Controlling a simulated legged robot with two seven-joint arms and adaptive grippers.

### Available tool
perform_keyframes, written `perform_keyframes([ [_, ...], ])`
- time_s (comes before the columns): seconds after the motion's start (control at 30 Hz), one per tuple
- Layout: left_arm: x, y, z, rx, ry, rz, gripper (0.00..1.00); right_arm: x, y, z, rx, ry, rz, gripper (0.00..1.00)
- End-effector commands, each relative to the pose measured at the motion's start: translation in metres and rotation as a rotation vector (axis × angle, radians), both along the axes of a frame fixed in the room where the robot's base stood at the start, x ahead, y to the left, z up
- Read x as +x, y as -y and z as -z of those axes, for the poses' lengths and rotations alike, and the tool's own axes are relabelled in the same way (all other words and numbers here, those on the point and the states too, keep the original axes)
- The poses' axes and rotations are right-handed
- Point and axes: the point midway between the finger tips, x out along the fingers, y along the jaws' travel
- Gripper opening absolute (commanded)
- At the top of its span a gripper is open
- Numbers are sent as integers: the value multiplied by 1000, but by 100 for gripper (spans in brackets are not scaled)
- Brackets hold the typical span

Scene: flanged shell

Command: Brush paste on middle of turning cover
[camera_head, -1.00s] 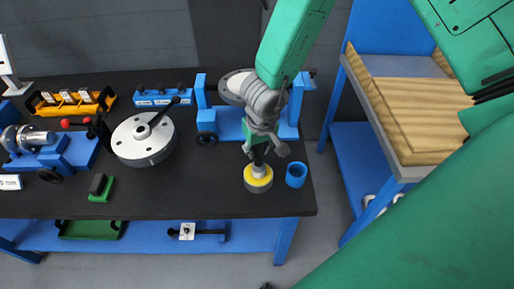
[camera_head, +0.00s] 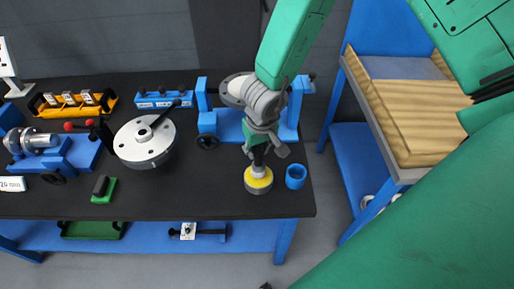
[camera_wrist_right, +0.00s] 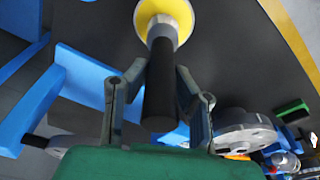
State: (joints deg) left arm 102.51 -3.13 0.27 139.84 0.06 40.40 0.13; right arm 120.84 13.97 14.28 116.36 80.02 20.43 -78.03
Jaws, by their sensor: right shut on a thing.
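My right gripper (camera_head: 265,150) is shut on the black handle of a brush (camera_wrist_right: 160,85). The brush points down, and its pale ferrule meets the yellow paste in a small round grey pot (camera_head: 258,187) near the front right of the table. The yellow paste (camera_wrist_right: 164,15) also shows at the top of the right wrist view; the bristles are hidden. The round grey cover (camera_head: 232,90) sits in a blue stand (camera_head: 230,124) behind my right gripper, partly hidden by the wrist. My left gripper is not in view.
A blue cup (camera_head: 296,177) stands just right of the pot. A grey flanged disc with a black lever (camera_head: 145,145) is at the table's middle left, with a green block (camera_head: 104,190) before it. A side bench with wooden boards (camera_head: 410,110) is at right.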

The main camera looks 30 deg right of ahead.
Motion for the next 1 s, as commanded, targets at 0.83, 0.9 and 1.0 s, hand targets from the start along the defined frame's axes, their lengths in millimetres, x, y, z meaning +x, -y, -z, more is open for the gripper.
perform_keyframes([
  [0.83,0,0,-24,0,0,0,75,0,0,-58,0,1,1,0],
  [0.9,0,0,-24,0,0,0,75,0,0,-58,0,0,1,0],
  [1.0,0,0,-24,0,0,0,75,0,0,-58,0,0,0,0],
])
